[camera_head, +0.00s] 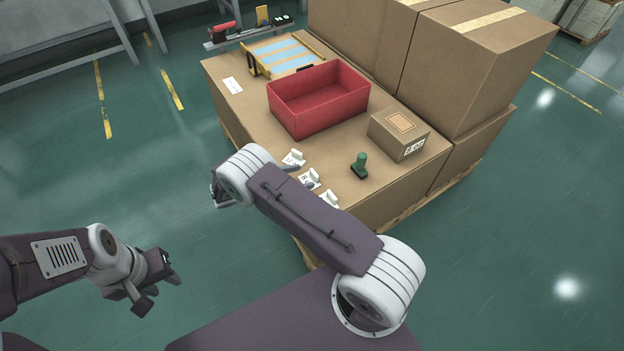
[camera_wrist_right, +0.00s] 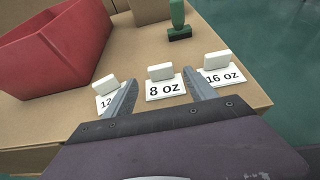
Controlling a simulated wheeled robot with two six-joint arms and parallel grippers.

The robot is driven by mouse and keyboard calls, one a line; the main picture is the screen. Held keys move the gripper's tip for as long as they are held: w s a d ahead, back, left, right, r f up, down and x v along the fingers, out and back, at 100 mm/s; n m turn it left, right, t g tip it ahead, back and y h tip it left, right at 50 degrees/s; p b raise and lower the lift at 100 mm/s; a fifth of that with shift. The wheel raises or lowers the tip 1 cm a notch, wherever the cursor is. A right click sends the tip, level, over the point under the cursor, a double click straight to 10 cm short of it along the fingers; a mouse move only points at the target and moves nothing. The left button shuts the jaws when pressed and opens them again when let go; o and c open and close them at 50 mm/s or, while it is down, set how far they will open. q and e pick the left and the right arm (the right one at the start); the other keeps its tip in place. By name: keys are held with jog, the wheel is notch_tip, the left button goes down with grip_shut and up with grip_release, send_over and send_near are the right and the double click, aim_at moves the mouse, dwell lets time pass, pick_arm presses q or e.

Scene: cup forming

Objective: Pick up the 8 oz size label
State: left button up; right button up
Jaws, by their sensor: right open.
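The 8 oz size label (camera_wrist_right: 166,89) is a white card with a white block on its back edge, lying on the cardboard box top between two similar labels. It shows in the head view as the middle label (camera_head: 311,179), partly covered by my right arm. My right gripper (camera_wrist_right: 160,82) is open, with one finger on each side of the 8 oz label and nothing held. In the head view it is mostly hidden behind my arm. My left gripper (camera_head: 160,292) is open and empty over the floor at the lower left.
The 12 oz label (camera_wrist_right: 104,100) and 16 oz label (camera_wrist_right: 219,76) flank it closely. A green stamp (camera_head: 359,166), a small carton (camera_head: 399,134) and a red bin (camera_head: 318,112) stand behind. Large cartons (camera_head: 465,60) rise at the back right.

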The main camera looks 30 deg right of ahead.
aim_at(313, 175)
jog(key=b+x, duration=0.1)
jog(key=x, duration=0.5)
jog(key=shift+d+b, duration=0.1)
jog(key=shift+b, duration=0.25)
jog(key=shift+s, duration=0.1)
jog(key=c, duration=1.4)
jog(key=shift+r, duration=0.1)
notch_tip(313, 175, up, 5)
jog(key=p, duration=0.2)
jog(key=shift+p, duration=0.3)
jog(key=s+d+r+p, duration=0.3)
jog(key=d+r, duration=0.3)
jog(key=d, duration=0.5)
jog(key=shift+s+p, duration=0.3)
